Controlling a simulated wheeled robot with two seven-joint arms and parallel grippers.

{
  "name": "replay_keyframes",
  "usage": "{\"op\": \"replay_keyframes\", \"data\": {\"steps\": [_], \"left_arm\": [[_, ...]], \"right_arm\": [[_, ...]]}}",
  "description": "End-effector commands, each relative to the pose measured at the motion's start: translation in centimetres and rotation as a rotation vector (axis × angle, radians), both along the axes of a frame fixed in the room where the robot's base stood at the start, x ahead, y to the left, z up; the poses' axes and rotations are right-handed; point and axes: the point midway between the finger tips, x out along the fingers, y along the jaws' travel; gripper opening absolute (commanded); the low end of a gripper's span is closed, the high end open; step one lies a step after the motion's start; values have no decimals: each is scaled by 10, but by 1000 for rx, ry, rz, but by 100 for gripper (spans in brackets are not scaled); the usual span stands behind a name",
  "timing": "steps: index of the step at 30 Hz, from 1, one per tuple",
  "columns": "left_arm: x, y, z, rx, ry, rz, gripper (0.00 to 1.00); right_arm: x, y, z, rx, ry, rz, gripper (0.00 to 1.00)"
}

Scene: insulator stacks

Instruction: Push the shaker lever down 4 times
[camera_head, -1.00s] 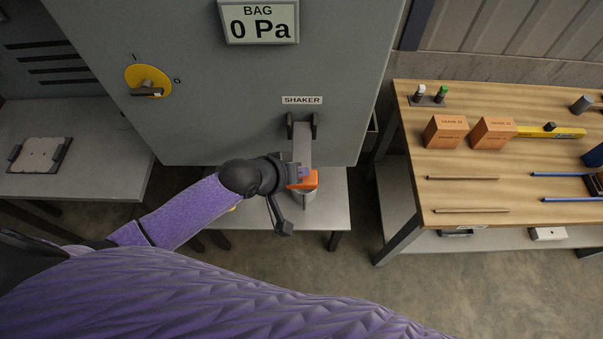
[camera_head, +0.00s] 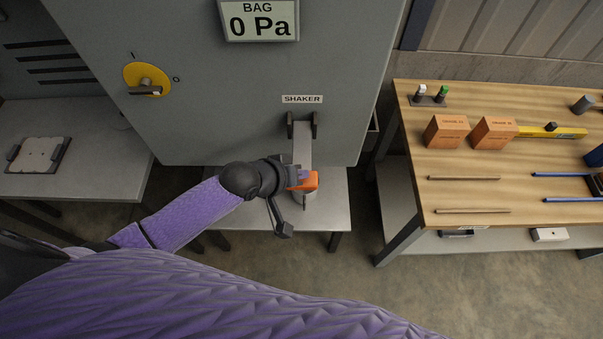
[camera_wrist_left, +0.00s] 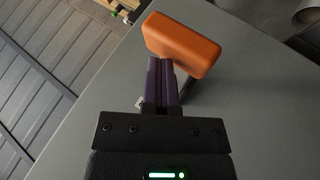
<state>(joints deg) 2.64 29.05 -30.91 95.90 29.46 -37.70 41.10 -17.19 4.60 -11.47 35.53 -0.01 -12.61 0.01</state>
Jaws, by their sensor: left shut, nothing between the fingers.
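The shaker lever is a grey bar (camera_head: 303,146) hinged on the cabinet front under the SHAKER label (camera_head: 302,99). Its orange handle (camera_head: 311,181) sticks out at the end and also shows in the left wrist view (camera_wrist_left: 182,44). My left gripper (camera_head: 304,177) is shut and empty, right at the handle. In the left wrist view its closed purple fingers (camera_wrist_left: 161,68) overlap the handle's near lower edge. I cannot tell whether they touch. My right gripper is not in view.
The grey cabinet (camera_head: 225,120) carries a BAG display (camera_head: 259,23) reading 0 Pa and a yellow rotary switch (camera_head: 147,80). A small table (camera_head: 255,216) stands below the lever. A wooden workbench (camera_head: 460,190) with orange boxes is at the right.

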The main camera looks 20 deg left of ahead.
Motion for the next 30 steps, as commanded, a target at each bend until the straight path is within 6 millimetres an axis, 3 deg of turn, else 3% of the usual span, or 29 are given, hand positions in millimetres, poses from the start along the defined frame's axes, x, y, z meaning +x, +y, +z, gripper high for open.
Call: {"op": "replay_keyframes", "data": {"steps": [30], "left_arm": [[-1,0,-13,-1,1,0,0]], "right_arm": [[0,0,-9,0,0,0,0]]}}
